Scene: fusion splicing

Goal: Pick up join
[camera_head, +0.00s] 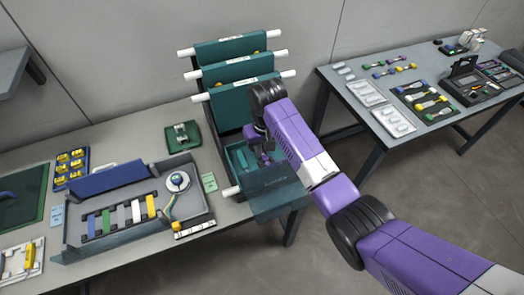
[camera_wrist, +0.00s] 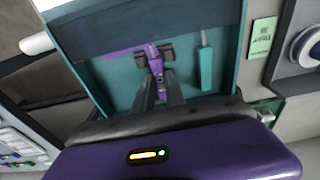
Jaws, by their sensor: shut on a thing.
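My gripper (camera_head: 264,152) reaches down into the open teal tray (camera_head: 240,185) at the bottom of the rack. The tray also shows in the wrist view (camera_wrist: 100,80). In the wrist view my gripper's fingers (camera_wrist: 160,92) point into the tray and are shut on a small purple and dark grey piece (camera_wrist: 153,52), which I take to be the join. The fingers hide part of it, and I cannot tell whether it touches the tray floor. A slim teal piece (camera_wrist: 206,66) lies to its right in the tray.
Several closed teal trays with white side rods (camera_head: 235,72) rise behind the open one. A grey work tray (camera_head: 80,240) with coloured strips and a white reel (camera_head: 178,181) stands left. A second table (camera_head: 440,125) with tools and parts is at the right, across open floor.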

